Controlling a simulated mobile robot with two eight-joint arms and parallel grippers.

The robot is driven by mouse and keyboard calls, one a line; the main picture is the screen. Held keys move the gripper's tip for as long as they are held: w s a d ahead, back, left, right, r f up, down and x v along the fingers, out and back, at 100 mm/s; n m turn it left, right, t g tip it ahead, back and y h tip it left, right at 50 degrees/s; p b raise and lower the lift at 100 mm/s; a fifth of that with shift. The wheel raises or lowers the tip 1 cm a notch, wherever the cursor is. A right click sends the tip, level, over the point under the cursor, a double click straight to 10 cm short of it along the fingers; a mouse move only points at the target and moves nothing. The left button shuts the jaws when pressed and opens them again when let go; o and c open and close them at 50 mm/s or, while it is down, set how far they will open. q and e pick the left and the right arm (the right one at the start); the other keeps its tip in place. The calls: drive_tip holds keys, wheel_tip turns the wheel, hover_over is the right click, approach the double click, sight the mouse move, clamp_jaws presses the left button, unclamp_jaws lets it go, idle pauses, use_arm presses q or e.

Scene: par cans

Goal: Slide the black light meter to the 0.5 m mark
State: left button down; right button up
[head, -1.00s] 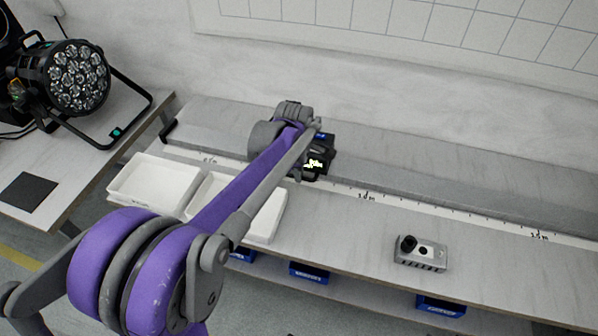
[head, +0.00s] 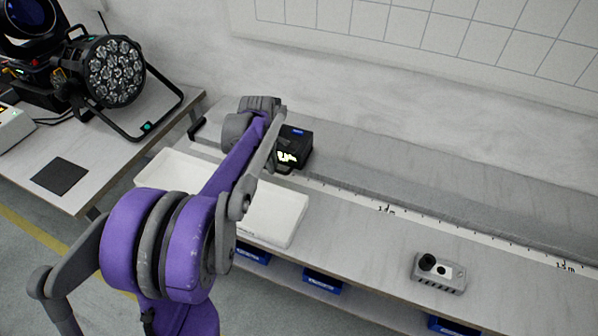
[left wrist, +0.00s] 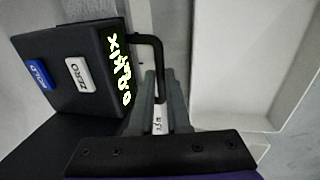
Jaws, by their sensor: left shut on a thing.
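The black light meter (head: 296,146) stands on the long bench beside the white scale strip (head: 345,192), left of the 1.0 m mark. Its lit green display faces the front. In the left wrist view the meter (left wrist: 62,72) shows ZERO and HOLD buttons and a black bar handle (left wrist: 154,41). My left gripper (left wrist: 160,92) is shut on that handle; in the head view the gripper (head: 276,160) is partly hidden by its own arm. The 0.5 m label is hidden in the head view; a small label between the fingers in the wrist view is hard to read. My right gripper is out of view.
White trays (head: 285,228) stand on the bench front, close below my left arm. A grey box with a black knob (head: 438,272) stands at the front right. A par can (head: 115,72) and a dark square (head: 60,177) are on the left table. A wall stands behind.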

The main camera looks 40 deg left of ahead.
use_arm(q)
drive_tip(key=a, duration=0.3)
drive_tip(key=s+a, duration=0.1)
drive_tip(key=a, duration=0.2)
drive_tip(key=s+a, duration=0.1)
drive_tip(key=a, duration=0.1)
drive_tip(key=shift+a, duration=0.4)
drive_tip(key=c, duration=0.9)
unclamp_jaws()
drive_tip(key=shift+r, duration=0.15)
drive_tip(key=r, duration=0.3)
drive_tip(key=s+r, duration=0.1)
drive_tip(key=r, duration=0.3)
drive_tip(key=s+r+p, duration=0.1)
drive_tip(key=r, duration=0.2)
drive_tip(key=shift+d+r, duration=0.2)
drive_tip(key=shift+d, duration=0.1)
